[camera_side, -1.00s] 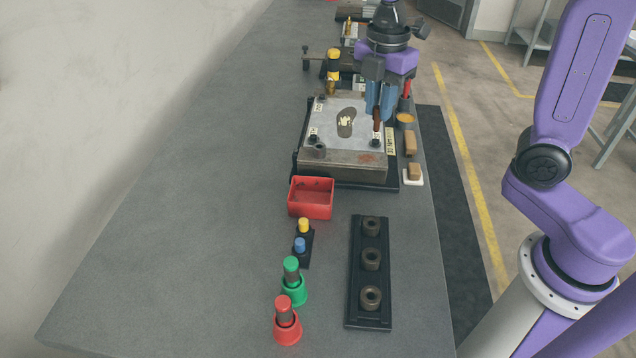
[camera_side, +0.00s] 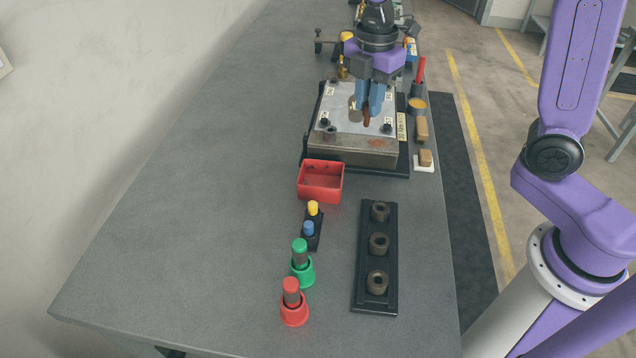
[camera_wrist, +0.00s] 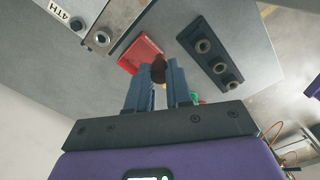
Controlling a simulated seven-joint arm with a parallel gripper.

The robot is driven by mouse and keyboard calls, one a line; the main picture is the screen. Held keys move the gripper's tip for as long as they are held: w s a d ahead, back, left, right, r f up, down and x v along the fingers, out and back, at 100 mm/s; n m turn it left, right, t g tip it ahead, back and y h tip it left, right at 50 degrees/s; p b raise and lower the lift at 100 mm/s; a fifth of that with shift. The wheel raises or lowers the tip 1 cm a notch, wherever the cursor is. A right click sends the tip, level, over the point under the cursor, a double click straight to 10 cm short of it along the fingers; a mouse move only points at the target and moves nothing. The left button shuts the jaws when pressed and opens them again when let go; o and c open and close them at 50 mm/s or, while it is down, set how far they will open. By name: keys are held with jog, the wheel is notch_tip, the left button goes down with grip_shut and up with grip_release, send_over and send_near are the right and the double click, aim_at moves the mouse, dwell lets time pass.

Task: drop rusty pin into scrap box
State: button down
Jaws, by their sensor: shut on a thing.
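The rusty pin (camera_side: 366,117) is a short brown rod, held upright between the blue fingers of my gripper (camera_side: 368,101). My gripper is shut on it above the plate of the fixture block in the side view. In the wrist view the pin (camera_wrist: 158,70) shows between the fingertips (camera_wrist: 160,80). The scrap box, a red open tray (camera_side: 321,184), stands on the bench just in front of the block; its visible floor looks empty. It also shows in the wrist view (camera_wrist: 136,50), beyond the fingertips and partly hidden by them.
The fixture block (camera_side: 352,150) has corner posts and labels on its plate. The bench's left side is clear.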

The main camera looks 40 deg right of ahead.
jog(key=shift+w+a+f, duration=0.75)
jog(key=shift+a+f, duration=0.15)
jog(key=shift+f, duration=1.5)
jog(key=shift+w+a+f, duration=0.8)
jog(key=shift+a+f, duration=0.15)
jog(key=shift+f, duration=1.5)
jog(key=shift+w+a+f, duration=0.75)
jog(key=shift+a+f, duration=0.15)
jog(key=shift+f, duration=1.5)
jog(key=c, duration=0.9)
grip_release()
jog(key=shift+c, duration=0.2)
jog(key=shift+r, duration=0.15)
notch_tip(320, 180, up, 17)
jog(key=shift+r, duration=0.1)
